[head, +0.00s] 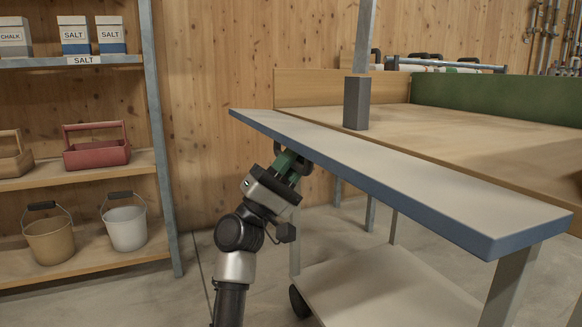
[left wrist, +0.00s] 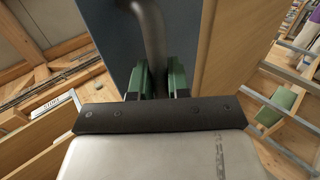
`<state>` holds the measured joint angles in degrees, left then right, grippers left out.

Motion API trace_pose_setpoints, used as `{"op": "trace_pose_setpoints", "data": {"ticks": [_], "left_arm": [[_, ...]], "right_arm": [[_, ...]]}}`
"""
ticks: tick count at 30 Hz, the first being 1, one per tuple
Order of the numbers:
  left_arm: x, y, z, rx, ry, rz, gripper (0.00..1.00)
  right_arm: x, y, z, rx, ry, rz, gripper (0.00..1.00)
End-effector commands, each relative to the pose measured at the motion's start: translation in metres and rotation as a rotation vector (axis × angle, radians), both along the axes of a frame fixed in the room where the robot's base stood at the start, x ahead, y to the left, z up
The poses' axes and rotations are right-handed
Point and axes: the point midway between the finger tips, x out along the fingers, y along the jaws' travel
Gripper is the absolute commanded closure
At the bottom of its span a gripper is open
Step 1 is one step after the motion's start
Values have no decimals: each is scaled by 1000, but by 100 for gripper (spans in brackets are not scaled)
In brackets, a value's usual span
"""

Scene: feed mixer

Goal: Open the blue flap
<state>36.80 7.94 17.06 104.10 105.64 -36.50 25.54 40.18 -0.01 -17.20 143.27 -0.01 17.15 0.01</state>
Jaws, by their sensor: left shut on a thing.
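The blue flap (head: 400,172) is a long board with a pale upper face and blue edges, standing out level or nearly so along the near side of a wooden table. In the left wrist view its dark blue face (left wrist: 112,22) carries a grey bar handle (left wrist: 152,35). My left gripper (head: 288,163) reaches up from below to the flap's far left part. Its green fingers (left wrist: 159,82) are closed around the handle, which partly hides between them. My right gripper is in neither view.
A wooden table (head: 450,130) with a grey post (head: 357,102) lies behind the flap. A low wheeled shelf (head: 385,285) is below it. Shelving on the left holds buckets (head: 125,228), a red crate (head: 96,152) and salt boxes.

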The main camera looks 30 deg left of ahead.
Motion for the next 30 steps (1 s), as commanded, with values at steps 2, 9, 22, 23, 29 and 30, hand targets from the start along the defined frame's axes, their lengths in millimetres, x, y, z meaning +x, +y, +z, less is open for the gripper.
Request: {"op": "trace_pose_setpoints", "data": {"ticks": [2, 9, 22, 23, 29, 30], "left_arm": [[0, 1, -1, 1, -2, 4, 100], [0, 0, -1, 1, -2, 5, 100], [0, 1, -1, 0, -2, 4, 59], [0, 0, -1, -1, -3, 4, 59], [-1, 1, -2, -1, -3, 3, 59], [-2, 2, -3, -1, -3, 4, 59]], "right_arm": [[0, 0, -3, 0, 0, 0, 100], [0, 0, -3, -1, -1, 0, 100], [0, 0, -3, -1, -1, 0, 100], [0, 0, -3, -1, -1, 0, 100], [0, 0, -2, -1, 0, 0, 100], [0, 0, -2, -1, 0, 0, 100]]}}
